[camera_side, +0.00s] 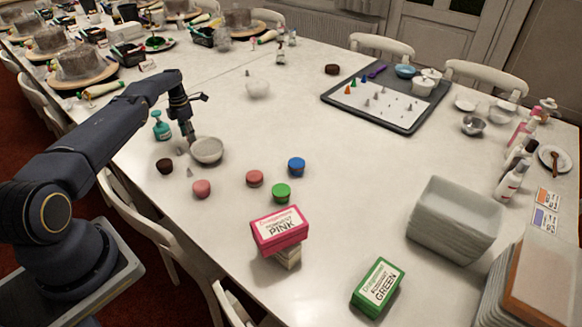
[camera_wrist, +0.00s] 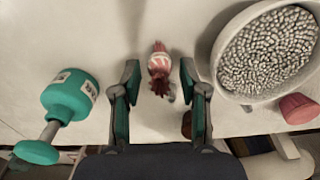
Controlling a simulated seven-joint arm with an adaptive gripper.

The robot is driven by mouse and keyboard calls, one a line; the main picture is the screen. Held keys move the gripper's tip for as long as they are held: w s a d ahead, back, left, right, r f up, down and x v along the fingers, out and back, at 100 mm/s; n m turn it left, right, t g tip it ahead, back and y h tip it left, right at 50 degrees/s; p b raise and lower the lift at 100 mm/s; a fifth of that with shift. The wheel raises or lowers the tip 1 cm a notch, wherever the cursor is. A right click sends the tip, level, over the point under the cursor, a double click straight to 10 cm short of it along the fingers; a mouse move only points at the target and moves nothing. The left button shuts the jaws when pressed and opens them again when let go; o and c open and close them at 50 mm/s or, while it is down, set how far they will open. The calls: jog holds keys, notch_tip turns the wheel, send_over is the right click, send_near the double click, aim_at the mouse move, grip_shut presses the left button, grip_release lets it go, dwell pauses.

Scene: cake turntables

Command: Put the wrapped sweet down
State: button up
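The wrapped sweet (camera_wrist: 159,68), red and white with twisted ends, shows in the wrist view on or just above the white table (camera_wrist: 100,22); I cannot tell which. My gripper (camera_wrist: 160,78) is open, with one finger on each side of the sweet and a clear gap on both sides. In the side view my gripper (camera_side: 187,143) is low over the table, just left of a white bowl (camera_side: 207,150). I cannot make out the sweet in that view.
The bowl of silver balls (camera_wrist: 268,55) stands close on the right. A dark brown pot (camera_side: 165,166) and pink pot (camera_side: 202,189) are near. The table's middle (camera_side: 350,170) is clear.

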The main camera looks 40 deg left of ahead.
jog(key=shift+r, duration=0.1)
notch_tip(320, 180, up, 11)
jog(key=d+r+m+t, duration=0.1)
jog(key=d+r+m, duration=0.6)
jog(key=d+r, duration=0.4)
jog(key=d+r+m+t, duration=0.1)
jog(key=d+r+m, duration=0.65)
jog(key=r, duration=0.55)
jog(key=s+d+r+m+t, duration=0.1)
jog(key=s+d+r+m, duration=0.3)
jog(key=d, duration=0.3)
jog(key=s+d+r+m+t, duration=0.1)
jog(key=s+d+r+m, duration=0.1)
jog(key=s+d+m, duration=0.4)
jog(key=s+d+f+m, duration=0.2)
jog(key=s+d+m, duration=0.2)
jog(key=s, duration=0.4)
jog(key=s+d+f+m+t, duration=0.1)
jog(key=s+d+f+m, duration=0.2)
jog(key=s+d+m, duration=0.2)
jog(key=s+m, duration=0.1)
jog(key=s, duration=0.1)
jog(key=shift+s+d+f+m+t, duration=0.15)
jog(key=shift+s+d+m+t, duration=0.05)
jog(key=shift+s+m+t, duration=0.15)
